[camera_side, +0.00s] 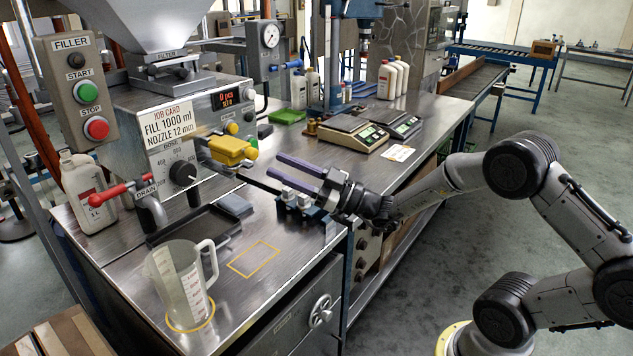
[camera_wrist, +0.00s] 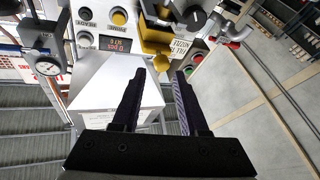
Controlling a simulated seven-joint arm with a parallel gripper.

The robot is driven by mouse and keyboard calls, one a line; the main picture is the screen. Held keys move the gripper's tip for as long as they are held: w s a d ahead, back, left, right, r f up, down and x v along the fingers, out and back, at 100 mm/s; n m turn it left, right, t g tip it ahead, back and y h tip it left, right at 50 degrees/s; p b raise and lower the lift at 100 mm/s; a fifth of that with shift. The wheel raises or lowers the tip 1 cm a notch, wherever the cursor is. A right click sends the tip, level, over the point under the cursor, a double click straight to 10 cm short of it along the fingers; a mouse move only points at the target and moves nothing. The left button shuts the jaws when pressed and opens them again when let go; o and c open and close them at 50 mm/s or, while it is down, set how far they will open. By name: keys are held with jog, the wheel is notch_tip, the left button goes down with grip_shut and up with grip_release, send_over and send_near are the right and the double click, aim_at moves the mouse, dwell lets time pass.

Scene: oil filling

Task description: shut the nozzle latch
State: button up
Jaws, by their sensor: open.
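The yellow part on the front of the filler, apparently the nozzle latch (camera_side: 232,150), sits beside the job card, below the red display. It also shows in the wrist view (camera_wrist: 155,38), at top centre beyond my fingertips. I cannot tell from these frames whether it is open or shut. My gripper (camera_side: 273,164) is open and empty, its two long dark fingers pointing at the filler from the right. In the wrist view my gripper (camera_wrist: 160,73) has a clear gap between its fingers, with the yellow part just past them. No contact is visible.
A dark dose knob (camera_side: 183,173) and a red drain handle (camera_side: 108,194) are left of the yellow part. A small blue-grey rack (camera_side: 300,207) stands under my fingers. A clear jug (camera_side: 181,280) stands at the front. The bench around the yellow square (camera_side: 253,259) is free.

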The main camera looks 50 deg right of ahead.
jog(key=v, duration=0.8)
jog(key=shift+s, duration=0.1)
